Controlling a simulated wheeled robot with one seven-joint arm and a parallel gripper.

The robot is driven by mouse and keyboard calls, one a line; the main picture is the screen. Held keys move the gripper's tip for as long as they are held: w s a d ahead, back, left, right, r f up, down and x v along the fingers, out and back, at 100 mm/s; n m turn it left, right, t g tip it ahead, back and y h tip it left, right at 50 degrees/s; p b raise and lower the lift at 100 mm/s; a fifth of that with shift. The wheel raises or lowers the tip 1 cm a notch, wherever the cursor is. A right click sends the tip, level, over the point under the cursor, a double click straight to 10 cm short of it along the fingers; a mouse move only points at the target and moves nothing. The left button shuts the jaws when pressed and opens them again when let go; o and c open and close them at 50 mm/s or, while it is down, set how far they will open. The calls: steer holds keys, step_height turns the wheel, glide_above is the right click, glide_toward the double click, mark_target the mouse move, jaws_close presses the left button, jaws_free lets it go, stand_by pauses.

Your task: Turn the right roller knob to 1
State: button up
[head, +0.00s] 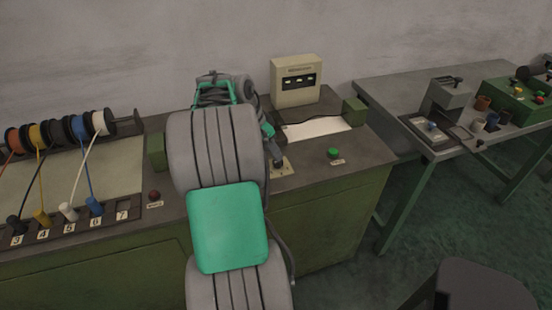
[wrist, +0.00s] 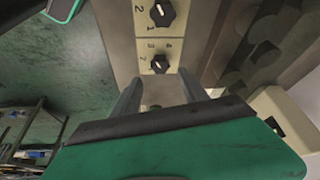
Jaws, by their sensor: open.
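In the wrist view a beige plate (wrist: 122,30) carries two black knobs with pale pointer marks. The nearer knob (wrist: 160,63) has numbers 1 to 4 around it. The farther knob (wrist: 163,13), near the top edge, has 1 and 2 beside it. I cannot tell which is the right roller knob. My gripper (wrist: 159,76) is open and empty, its two grey fingers pointing toward the nearer knob, one on each side in the picture; contact cannot be judged. In the head view a black knob (head: 278,163) shows on the plate beside my arm, which hides part of the area.
A green button (head: 333,153) sits right of the plate, a dark red one (head: 154,195) to the left. A cream meter box (head: 296,80) stands at the back. Wire spools (head: 78,128) and numbered plugs are at left; a second table (head: 400,92) is at right.

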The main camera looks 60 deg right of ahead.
mark_target(278, 164)
steer(key=x, duration=0.6)
steer(key=shift+w+f, duration=0.1)
steer(key=shift+f, duration=0.05)
steer(key=shift+c, duration=0.4)
jaws_close()
